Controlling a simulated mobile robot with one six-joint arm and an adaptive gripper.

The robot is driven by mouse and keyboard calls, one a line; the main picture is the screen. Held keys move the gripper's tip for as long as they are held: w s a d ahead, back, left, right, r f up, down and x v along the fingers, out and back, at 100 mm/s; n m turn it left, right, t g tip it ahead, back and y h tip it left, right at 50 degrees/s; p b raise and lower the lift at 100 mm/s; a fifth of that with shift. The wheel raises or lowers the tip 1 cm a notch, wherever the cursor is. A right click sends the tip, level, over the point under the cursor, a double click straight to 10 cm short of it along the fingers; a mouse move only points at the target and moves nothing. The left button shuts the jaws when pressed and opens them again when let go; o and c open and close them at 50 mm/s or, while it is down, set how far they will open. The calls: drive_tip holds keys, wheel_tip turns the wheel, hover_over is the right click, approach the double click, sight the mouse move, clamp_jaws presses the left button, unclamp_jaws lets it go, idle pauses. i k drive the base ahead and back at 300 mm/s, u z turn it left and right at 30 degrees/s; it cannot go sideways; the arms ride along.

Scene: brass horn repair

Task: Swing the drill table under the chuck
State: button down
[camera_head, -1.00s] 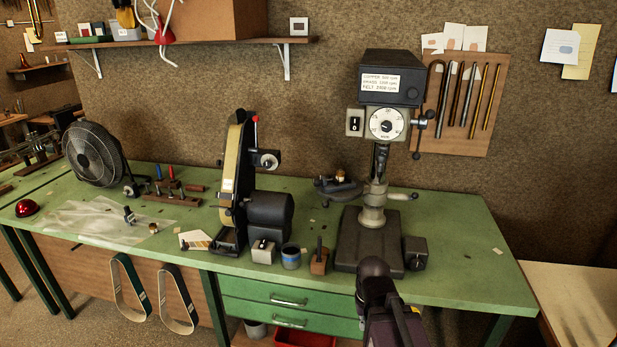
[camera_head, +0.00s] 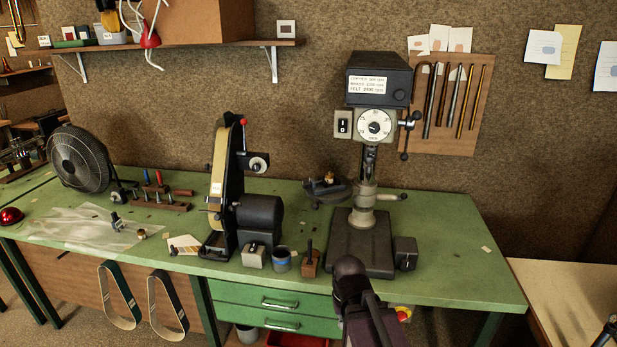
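The drill press stands at the right of the green bench, with its dark head (camera_head: 380,80) on top and a dark base (camera_head: 362,243) below. The chuck (camera_head: 369,158) hangs under the head, in front of the column. The round dark drill table (camera_head: 322,193) is swung out to the left of the column (camera_head: 364,200), not under the chuck. A small brass-coloured piece (camera_head: 329,177) sits on it. A light-ended lever (camera_head: 392,197) points right from the column. My gripper is not recognisable in view; a dark arm link of mine rises in front of the bench.
A belt sander (camera_head: 222,185) with its motor stands left of the drill. A grey box (camera_head: 254,254), a blue-banded cup (camera_head: 281,260) and a wooden block (camera_head: 311,263) line the front edge. A small box (camera_head: 405,253) sits right of the base. The bench's right end is clear.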

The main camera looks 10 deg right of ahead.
sight(341, 190)
drive_tip(key=z, duration=0.05)
drive_tip(key=i, duration=0.95)
drive_tip(key=u, duration=0.1)
